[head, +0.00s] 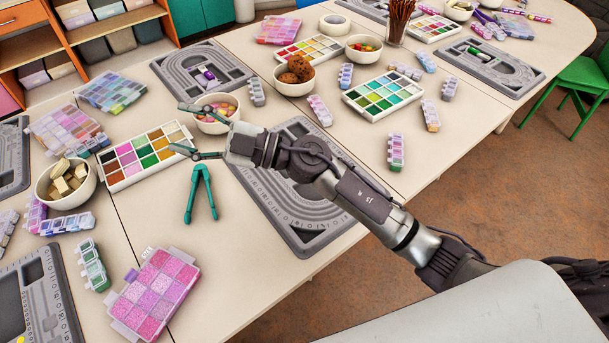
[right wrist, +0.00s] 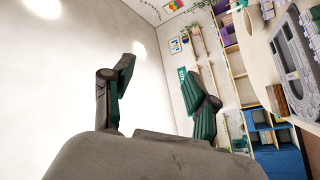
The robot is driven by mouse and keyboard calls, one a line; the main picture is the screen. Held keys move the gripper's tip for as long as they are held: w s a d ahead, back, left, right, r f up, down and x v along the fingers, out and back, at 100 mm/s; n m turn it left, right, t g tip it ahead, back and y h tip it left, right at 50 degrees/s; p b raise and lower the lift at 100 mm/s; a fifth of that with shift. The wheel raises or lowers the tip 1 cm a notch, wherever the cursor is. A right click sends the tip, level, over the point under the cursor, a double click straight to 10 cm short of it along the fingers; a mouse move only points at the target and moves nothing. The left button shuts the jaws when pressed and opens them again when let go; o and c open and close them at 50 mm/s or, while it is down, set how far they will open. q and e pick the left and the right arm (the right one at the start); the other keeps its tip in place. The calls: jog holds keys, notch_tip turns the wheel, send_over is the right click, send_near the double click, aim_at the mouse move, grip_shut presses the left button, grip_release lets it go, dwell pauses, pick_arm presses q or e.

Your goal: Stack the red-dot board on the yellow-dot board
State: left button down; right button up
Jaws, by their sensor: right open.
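A grey bead board (head: 62,285) lies at the lower left of the head view, cut by the frame; a small yellow dot shows near its bottom edge. Another grey bead board (head: 325,238) lies flat under my right arm, partly hidden by it. I see no red dot on any board, so I cannot tell which is the red-dot one. My right gripper (head: 180,128) is open and empty above the table, left of that board, over the paint palette. In the right wrist view its fingers (right wrist: 156,72) are spread with nothing between them. My left gripper is not in view.
More grey boards lie at the back left (head: 166,68), right (head: 515,86) and left edge (head: 8,178). Teal pliers (head: 190,202), a bowl of wooden blocks (head: 65,202) and a pink bead box (head: 155,290) lie nearby. Bare table shows around the pliers.

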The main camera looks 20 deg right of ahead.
notch_tip(320, 180, down, 8)
jog(key=f+n+g+h, duration=0.1)
jog(key=n+g+h, duration=0.4)
jog(key=g, duration=0.2)
jog(key=w+d+f+m+g+h, duration=0.1)
jog(key=w+d+m+h, duration=0.1)
jog(key=d+h, duration=0.45)
jog(key=w+d+f+m+h, duration=0.1)
jog(key=w+d+f+h, duration=0.15)
jog(key=d, duration=0.65)
jog(key=w+d+f+m+g+h, duration=0.1)
jog(key=w+d+m+h, duration=0.1)
jog(key=d+h, duration=0.4)
jog(key=shift+y, duration=0.4)
jog(key=f, duration=0.3)
jog(key=d+f, duration=0.1)
jog(key=f, duration=0.3)
jog(key=shift+d+p, duration=0.15)
jog(key=shift+p, duration=0.2)
jog(key=shift+s+a+f+p, duration=0.1)
jog(key=shift+f+p, duration=0.1)
jog(key=shift+f, duration=1.3)
jog(key=shift+s+a+f+p, duration=0.1)
jog(key=shift+f+p, duration=0.1)
jog(key=shift+f, duration=1.3)
